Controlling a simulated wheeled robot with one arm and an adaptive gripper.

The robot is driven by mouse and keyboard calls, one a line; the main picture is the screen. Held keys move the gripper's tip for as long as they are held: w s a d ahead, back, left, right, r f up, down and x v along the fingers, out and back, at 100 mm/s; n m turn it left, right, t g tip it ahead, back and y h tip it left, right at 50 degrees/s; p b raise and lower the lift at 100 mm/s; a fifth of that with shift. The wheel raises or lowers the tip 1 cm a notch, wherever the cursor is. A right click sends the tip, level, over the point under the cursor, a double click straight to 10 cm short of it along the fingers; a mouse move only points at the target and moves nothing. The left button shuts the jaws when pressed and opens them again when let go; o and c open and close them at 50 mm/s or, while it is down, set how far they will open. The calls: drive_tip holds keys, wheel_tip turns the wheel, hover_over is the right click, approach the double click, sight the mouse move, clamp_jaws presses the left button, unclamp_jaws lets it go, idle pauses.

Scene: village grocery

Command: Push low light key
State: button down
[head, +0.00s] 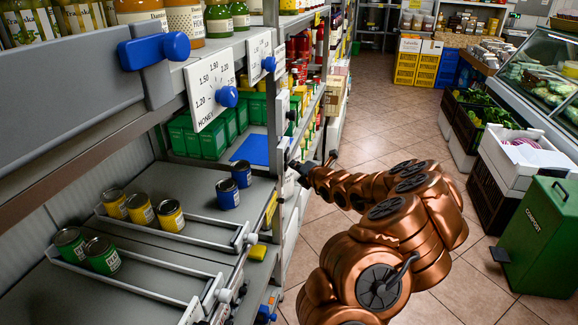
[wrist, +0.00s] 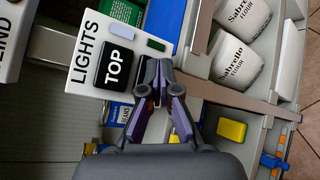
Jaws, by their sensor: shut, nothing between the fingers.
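A white panel marked LIGHTS (wrist: 84,62) shows in the wrist view. It carries a raised black key marked TOP (wrist: 114,68). To the right of it a second dark key (wrist: 143,91) is mostly hidden behind my fingertips, and its label cannot be read. Above the keys are a pale bluish strip (wrist: 122,31) and a dark green strip (wrist: 156,45). My gripper (wrist: 153,76) is shut and empty, with its tips over the second key. I cannot tell whether they touch it. In the head view my gripper (head: 303,167) is at the shelf's front edge.
White flour bags (wrist: 233,58) stand beside the panel in the wrist view. A yellow block (wrist: 232,131) is at the shelf edge. In the head view, a blue knob on a price dial (head: 227,96) juts from the shelf. The tiled aisle (head: 380,125) is open; a green bin (head: 540,235) stands right.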

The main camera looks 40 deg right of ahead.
drive_tip(key=shift+s+d+r+p, duration=0.15)
drive_tip(key=shift+s+p, duration=0.1)
drive_tip(key=shift+p, duration=0.4)
drive_tip(key=shift+s, duration=0.1)
drive_tip(key=s+d+p, duration=0.3)
drive_tip(key=s+p, duration=0.2)
drive_tip(key=p, duration=0.1)
drive_tip(key=shift+d, duration=0.3)
idle(0.4)
idle(0.4)
